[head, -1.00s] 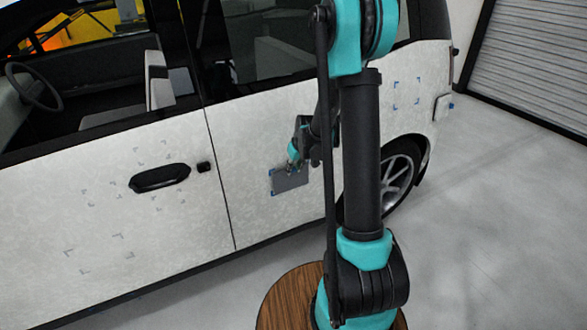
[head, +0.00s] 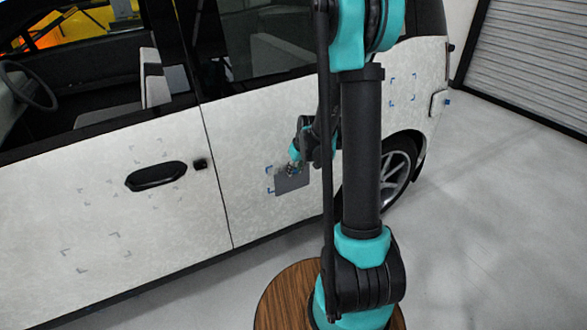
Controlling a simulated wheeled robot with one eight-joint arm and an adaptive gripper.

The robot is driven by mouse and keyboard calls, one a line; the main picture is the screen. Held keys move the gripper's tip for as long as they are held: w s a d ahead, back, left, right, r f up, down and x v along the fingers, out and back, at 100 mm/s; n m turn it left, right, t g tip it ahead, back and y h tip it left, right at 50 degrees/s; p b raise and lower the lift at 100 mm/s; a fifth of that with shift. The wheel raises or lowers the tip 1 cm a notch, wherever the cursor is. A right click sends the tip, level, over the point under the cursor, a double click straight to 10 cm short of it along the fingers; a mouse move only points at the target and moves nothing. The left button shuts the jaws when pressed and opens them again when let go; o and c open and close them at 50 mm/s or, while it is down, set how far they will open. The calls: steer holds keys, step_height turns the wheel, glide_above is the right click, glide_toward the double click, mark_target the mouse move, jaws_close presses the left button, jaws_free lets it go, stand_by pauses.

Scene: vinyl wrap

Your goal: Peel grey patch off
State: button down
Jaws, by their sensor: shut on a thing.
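The grey patch (head: 292,182) is a small flat rectangle in front of the white rear door panel (head: 262,130). Blue corner marks (head: 269,171) on the panel show to its left, so the patch sits off to the right of them. My gripper (head: 294,170) is at the patch's upper edge and is shut on it. The fingertips are small and partly hidden here. Whether any part of the patch still touches the panel cannot be told from this view.
A black door handle (head: 156,175) juts out on the left door. The rear wheel (head: 397,172) is at the right behind my arm. More blue corner marks (head: 403,89) show on the rear panel, near a white square piece (head: 440,103). The floor at the right is clear.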

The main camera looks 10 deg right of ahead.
steer(key=shift+s+d+r, duration=0.1)
steer(key=shift+s+d, duration=0.2)
steer(key=shift+s, duration=0.6)
steer(key=shift+s+d, duration=0.3)
steer(key=shift+s, duration=0.55)
